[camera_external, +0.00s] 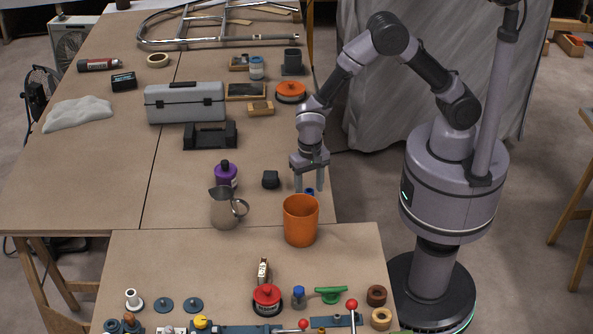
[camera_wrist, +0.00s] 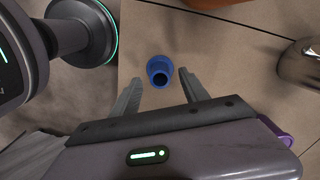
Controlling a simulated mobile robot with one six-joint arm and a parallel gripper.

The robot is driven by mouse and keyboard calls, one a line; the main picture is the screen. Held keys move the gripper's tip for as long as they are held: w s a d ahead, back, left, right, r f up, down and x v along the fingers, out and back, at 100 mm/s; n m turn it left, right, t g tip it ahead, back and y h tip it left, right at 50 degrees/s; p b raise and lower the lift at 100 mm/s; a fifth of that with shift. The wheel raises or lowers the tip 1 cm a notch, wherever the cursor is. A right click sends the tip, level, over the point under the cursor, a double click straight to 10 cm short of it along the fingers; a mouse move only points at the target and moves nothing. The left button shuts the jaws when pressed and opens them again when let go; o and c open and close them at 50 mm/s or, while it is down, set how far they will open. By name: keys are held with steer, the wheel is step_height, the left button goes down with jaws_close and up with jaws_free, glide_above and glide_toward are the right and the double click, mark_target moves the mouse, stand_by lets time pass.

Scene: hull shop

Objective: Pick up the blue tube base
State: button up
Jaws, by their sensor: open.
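The blue tube base (camera_wrist: 159,71) is a small round blue piece with a dark hole in its top, seen in the wrist view just beyond and between my fingertips. In the external view it shows as a small blue spot (camera_external: 309,191) beside my fingers, partly hidden. My gripper (camera_external: 309,187) points down above the table near its right edge. In the wrist view my gripper (camera_wrist: 158,82) is open, one finger to each side of the blue tube base. I cannot tell whether the fingers touch it.
An orange cup (camera_external: 301,222) stands close in front of my gripper. A metal pitcher (camera_external: 226,208), a purple bottle (camera_external: 226,175) and a small black block (camera_external: 270,180) stand to the left. The table's right edge is close by.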

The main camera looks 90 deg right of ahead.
step_height(320, 180, down, 3)
steer(key=shift+f+b, duration=0.1)
steer(key=shift+b, duration=0.3)
steer(key=shift+r, duration=0.2)
steer(key=shift+c, duration=0.4)
jaws_close()
steer(key=shift+r, duration=0.1)
